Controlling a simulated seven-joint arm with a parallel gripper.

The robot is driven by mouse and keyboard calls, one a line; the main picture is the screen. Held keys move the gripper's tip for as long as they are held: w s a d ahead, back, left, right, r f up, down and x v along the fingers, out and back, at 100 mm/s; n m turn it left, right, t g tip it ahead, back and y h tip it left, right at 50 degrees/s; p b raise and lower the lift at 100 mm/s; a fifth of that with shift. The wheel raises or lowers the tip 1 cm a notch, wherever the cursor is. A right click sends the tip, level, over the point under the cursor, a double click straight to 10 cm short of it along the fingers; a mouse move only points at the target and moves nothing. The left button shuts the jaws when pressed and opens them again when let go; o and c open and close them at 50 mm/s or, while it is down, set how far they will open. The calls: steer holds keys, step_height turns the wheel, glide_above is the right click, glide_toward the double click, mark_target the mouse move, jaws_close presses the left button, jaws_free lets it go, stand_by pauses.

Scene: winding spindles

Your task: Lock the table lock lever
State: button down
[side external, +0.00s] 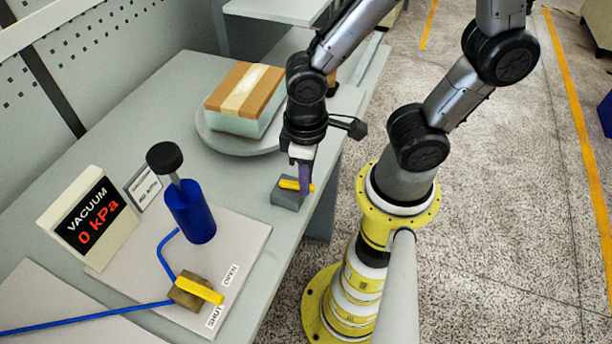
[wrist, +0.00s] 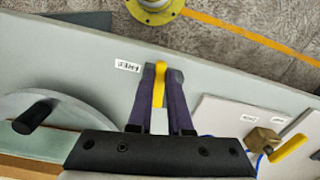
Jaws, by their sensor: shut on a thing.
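The table lock is a small grey block (side external: 286,198) near the table's right edge, with a yellow lever (side external: 291,184) on top. My gripper (side external: 301,180) reaches down from above and is shut on this lever. In the wrist view the yellow lever (wrist: 159,88) lies between the two purple fingers of my gripper (wrist: 161,72). The fingers hide part of the lever in the side view. A small white label (wrist: 128,67) lies beside the lever; its text is too small to read.
A grey round turntable (side external: 213,143) carries a strapped box (side external: 246,94) behind the lock. A blue pump (side external: 191,213), a vacuum display (side external: 91,216) reading 0 kPa and a yellow-handled valve (side external: 199,289) marked OPEN and SHUT stand nearer the camera. The table (side external: 143,105) between is clear.

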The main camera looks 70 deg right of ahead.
steer(key=shift+a+m, duration=0.4)
steer(key=shift+m, duration=0.7)
steer(key=c, duration=0.8)
jaws_free()
steer(key=shift+c, duration=0.2)
steer(key=shift+r, duration=0.1)
step_height(320, 180, up, 14)
steer(key=shift+f, duration=0.2)
